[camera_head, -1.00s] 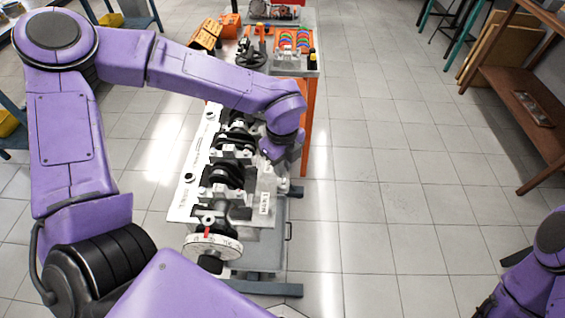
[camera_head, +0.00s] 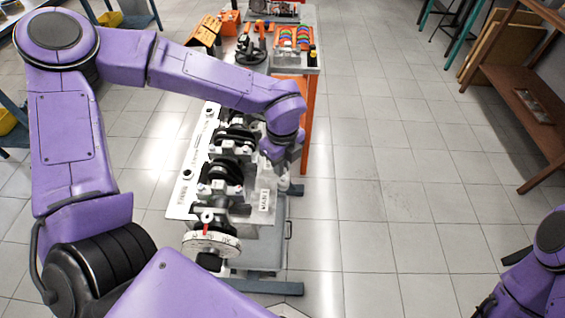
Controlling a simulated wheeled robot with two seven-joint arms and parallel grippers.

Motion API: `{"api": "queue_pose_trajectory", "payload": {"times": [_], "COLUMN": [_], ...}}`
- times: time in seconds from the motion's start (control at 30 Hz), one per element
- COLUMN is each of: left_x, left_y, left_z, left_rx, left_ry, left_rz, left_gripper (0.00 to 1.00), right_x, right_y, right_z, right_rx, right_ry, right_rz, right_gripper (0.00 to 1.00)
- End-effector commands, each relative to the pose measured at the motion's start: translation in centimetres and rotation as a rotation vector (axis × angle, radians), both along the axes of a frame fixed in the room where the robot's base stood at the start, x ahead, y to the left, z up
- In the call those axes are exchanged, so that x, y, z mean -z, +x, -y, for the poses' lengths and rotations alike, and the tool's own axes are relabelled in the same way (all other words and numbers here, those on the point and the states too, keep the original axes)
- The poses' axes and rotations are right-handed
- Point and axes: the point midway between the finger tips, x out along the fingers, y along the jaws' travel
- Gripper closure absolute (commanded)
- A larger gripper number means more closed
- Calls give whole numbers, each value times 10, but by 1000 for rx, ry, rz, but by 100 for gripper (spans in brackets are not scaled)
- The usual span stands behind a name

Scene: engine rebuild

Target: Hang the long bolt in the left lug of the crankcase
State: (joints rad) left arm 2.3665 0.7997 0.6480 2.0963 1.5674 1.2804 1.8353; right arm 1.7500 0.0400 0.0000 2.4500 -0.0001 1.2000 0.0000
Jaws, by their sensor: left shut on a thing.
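The crankcase (camera_head: 183,196) is a light grey block on a grey stand below me, with the dark crankshaft (camera_head: 222,172) lying along it and a round graduated disc (camera_head: 205,244) at its near end. My left gripper (camera_head: 281,168) points down at the right side of the crankcase. It is small in the picture and partly hidden by my own wrist. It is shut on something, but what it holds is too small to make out. I cannot make out the long bolt or the left lug. On my right side only part of the arm shows at the lower right edge; its gripper is out of view.
A workbench (camera_head: 314,70) behind the crankcase carries a tray of coloured rings (camera_head: 294,37), orange bins (camera_head: 230,22) and a dark handwheel-like part (camera_head: 249,50). A brown shelf (camera_head: 518,95) stands at the right. The tiled floor between is clear.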

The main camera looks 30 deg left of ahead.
Motion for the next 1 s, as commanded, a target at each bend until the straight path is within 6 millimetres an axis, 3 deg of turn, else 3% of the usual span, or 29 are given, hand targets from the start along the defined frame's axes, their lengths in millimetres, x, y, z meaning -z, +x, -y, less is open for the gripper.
{"api": "queue_pose_trajectory", "payload": {"times": [1.0], "left_x": [16], "left_y": [0], "left_z": [0], "left_rx": [0], "left_ry": [0], "left_rz": [0], "left_gripper": [100], "right_x": [13], "right_y": [0], "right_z": [0], "right_rx": [0], "right_ry": [0], "right_rz": [0], "right_gripper": [57]}}
